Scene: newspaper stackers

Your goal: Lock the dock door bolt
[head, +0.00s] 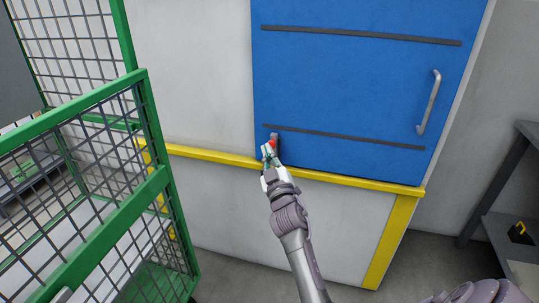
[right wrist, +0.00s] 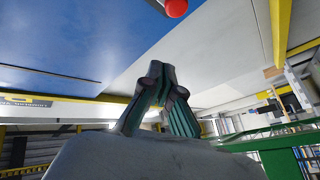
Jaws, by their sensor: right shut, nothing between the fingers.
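The blue dock door (head: 345,80) stands upright in a white wall. The bolt is at its lower left corner, with a red knob (head: 272,144) on a small grey mount. My right gripper (head: 267,152) is at the bolt, beside and just below the red knob in the head view. In the right wrist view its fingers (right wrist: 166,75) are shut together with nothing between them. The red knob (right wrist: 176,7) shows there at the top edge, apart from the fingertips. The gripper partly covers the bolt in the head view. My left gripper is not in view.
A green mesh cage cart (head: 155,130) stands close on the left. A yellow rail (head: 345,180) runs below the door. A grey door handle (head: 429,102) is at the right. A dark shelf (head: 500,215) stands at the far right. Floor between cart and wall is narrow.

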